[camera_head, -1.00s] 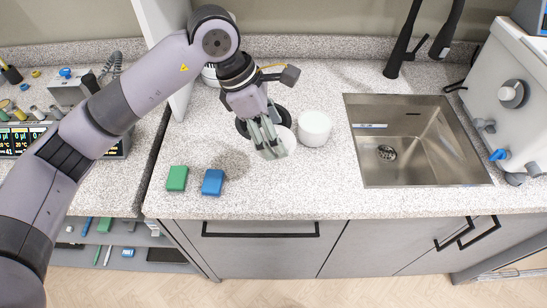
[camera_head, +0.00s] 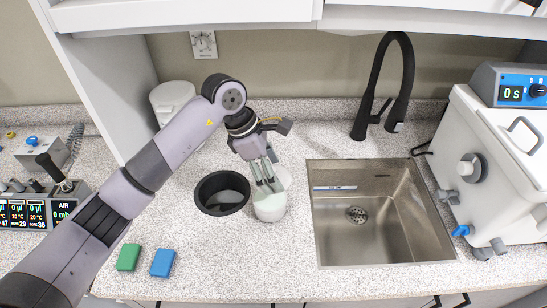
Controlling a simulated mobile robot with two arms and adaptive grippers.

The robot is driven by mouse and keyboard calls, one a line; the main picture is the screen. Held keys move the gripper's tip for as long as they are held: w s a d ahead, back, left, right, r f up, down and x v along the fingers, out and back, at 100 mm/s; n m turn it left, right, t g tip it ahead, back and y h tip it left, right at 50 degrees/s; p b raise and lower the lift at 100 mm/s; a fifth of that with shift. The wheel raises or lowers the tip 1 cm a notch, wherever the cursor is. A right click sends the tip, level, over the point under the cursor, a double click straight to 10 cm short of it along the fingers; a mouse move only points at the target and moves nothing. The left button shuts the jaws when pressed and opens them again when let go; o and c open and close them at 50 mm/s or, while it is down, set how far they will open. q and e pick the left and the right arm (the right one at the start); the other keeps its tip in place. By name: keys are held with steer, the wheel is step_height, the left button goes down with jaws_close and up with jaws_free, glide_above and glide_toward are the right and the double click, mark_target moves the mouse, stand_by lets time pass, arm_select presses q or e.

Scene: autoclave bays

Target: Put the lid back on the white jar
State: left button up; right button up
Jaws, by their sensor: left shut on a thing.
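The white jar (camera_head: 270,208) stands on the speckled counter, just right of a black bowl. My left gripper (camera_head: 267,187) comes in from the upper left, with its fingers pointing down over the jar. It is shut on a pale round lid (camera_head: 283,176), which shows at the right of the fingers, above the back of the jar. The fingers hide part of the lid and the jar's top, so I cannot tell whether the lid touches the rim. My right gripper is not in view.
The black bowl (camera_head: 222,193) stands close left of the jar. A white canister (camera_head: 172,98) stands at the back left. Green (camera_head: 129,257) and blue (camera_head: 163,263) blocks lie in front. A sink (camera_head: 380,215), black faucet (camera_head: 400,85) and white autoclave (camera_head: 490,160) are at right.

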arm_select(q)
steer(key=shift+a+f, duration=0.1)
steer(key=shift+f, duration=0.05)
steer(key=shift+s+a+f+b, duration=0.35)
steer(key=shift+a+f+b, duration=0.05)
steer(key=shift+f, duration=0.65)
step_height(320, 180, down, 4)
steer(key=b, duration=0.3)
steer(key=shift+w+d, duration=0.15)
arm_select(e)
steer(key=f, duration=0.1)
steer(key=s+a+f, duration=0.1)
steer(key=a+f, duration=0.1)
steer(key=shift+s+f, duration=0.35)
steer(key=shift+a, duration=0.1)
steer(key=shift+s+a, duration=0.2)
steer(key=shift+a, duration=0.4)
arm_select(q)
steer(key=shift+b, duration=0.3)
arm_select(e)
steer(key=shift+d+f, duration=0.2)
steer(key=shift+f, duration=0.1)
